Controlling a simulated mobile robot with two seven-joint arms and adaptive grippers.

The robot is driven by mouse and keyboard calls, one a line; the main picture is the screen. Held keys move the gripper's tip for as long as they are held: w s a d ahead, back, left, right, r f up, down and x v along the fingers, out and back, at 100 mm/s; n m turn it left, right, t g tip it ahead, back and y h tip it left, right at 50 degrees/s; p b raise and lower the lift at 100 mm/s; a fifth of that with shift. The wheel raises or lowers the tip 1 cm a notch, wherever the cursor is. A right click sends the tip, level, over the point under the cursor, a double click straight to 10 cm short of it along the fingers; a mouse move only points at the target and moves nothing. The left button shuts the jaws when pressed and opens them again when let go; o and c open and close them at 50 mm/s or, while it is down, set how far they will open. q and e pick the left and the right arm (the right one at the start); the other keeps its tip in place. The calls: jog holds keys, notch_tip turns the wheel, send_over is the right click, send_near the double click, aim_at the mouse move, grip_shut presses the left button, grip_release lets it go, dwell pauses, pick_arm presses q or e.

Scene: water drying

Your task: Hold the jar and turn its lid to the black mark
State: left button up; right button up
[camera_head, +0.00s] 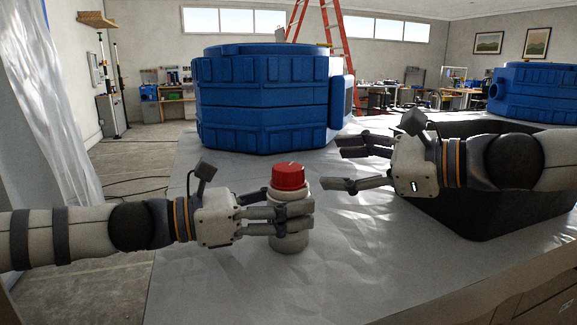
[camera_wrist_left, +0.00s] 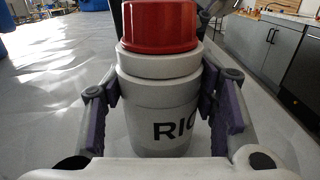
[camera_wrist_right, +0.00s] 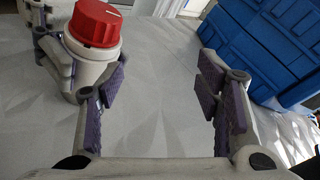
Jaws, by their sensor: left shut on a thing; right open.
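A white jar (camera_head: 289,242) with a red lid (camera_head: 288,176) stands upright on the grey covered table. My left gripper (camera_head: 290,216) is shut around the jar's body below the lid; the left wrist view shows its fingers on both sides of the jar (camera_wrist_left: 160,110), with dark lettering partly visible. The lid (camera_wrist_right: 92,24) has a white line on top in the right wrist view. My right gripper (camera_head: 345,165) is open and empty, to the right of the jar and apart from it. I cannot make out a black mark on the jar.
A large blue ribbed tank (camera_head: 262,100) stands behind the jar. A black tub (camera_head: 470,222) stands at the right, under my right arm. The table (camera_head: 230,290) is clear in front of the jar. Plastic sheeting (camera_head: 60,110) hangs at the left.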

aim_at(288, 167)
jog(key=s+d+m+g+y, duration=0.2)
jog(key=s+g+y, duration=0.15)
jog(key=s, duration=0.35)
jog(key=shift+m+t+y, duration=0.3)
jog(key=shift+t+y, duration=0.05)
jog(key=x, duration=1.1)
jog(key=shift+a+r, duration=0.2)
jog(key=shift+a, duration=0.15)
